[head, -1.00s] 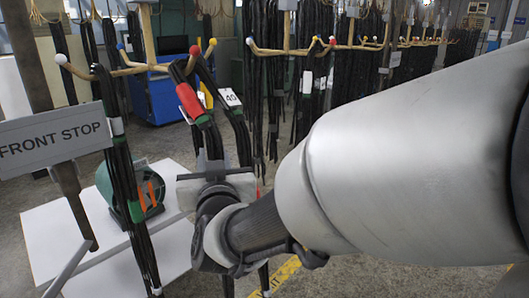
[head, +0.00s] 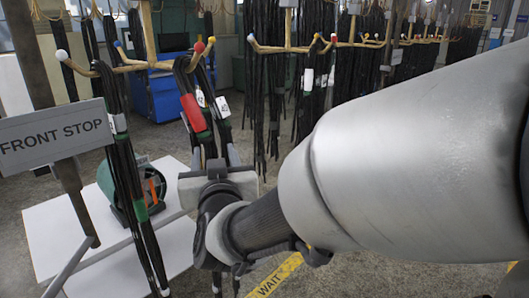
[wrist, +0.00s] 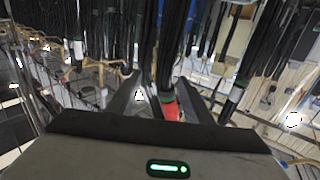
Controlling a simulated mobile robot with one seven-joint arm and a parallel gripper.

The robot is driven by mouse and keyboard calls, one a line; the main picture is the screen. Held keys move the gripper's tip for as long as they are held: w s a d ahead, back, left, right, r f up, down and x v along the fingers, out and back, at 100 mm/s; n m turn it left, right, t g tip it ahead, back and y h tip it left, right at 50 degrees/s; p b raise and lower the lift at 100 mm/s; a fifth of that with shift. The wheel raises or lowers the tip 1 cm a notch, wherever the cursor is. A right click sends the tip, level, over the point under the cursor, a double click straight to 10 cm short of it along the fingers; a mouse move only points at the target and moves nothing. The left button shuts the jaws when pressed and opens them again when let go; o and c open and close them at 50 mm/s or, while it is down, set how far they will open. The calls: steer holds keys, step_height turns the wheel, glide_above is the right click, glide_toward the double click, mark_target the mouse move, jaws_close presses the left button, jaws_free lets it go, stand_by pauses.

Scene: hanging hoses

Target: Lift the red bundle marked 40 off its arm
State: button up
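The red-banded hose bundle (head: 193,113) hangs from the near rack by the arm with the red ball tip (head: 199,47). A white tag on a dark strand beside it (head: 222,106) is too blurred to read clearly now. My gripper (head: 217,176) is just below the red band, in front of the bundle's lower part and hiding some of it. In the wrist view, the red band (wrist: 170,108) and dark hoses show between my gripper's two spread fingers (wrist: 160,92). The fingers look open, with a gap beside the bundle.
Another dark bundle with a green band (head: 141,212) hangs at the left from the same rack (head: 125,69). The FRONT STOP sign (head: 55,138) stands nearer, at the left. A white table (head: 60,230) holds a green object. More loaded racks (head: 290,50) stand behind.

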steer(key=shift+s+d, duration=0.1)
steer(key=shift+s, duration=0.3)
steer(key=b+v, duration=0.9)
steer(key=v, duration=0.7)
step_height(320, 180, up, 4)
steer(key=w+n+g+y+p, duration=0.2)
steer(key=y+p, duration=0.1)
steer(key=p, duration=0.1)
steer(key=s+d+f+m+g+h+p, duration=0.2)
steer(key=s+d+f+g+h, duration=0.1)
steer(key=d, duration=0.8)
steer(key=s+d+f+m+g+h+p, duration=0.3)
steer(key=d+f+g+h, duration=0.2)
steer(key=d+f, duration=0.3)
steer(key=d+g, duration=0.1)
steer(key=d, duration=0.2)
steer(key=shift+s+d+f+g+p, duration=0.3)
steer(key=shift+s+d+f+g, duration=0.05)
steer(key=shift+s+d+g, duration=0.05)
steer(key=shift+o, duration=0.2)
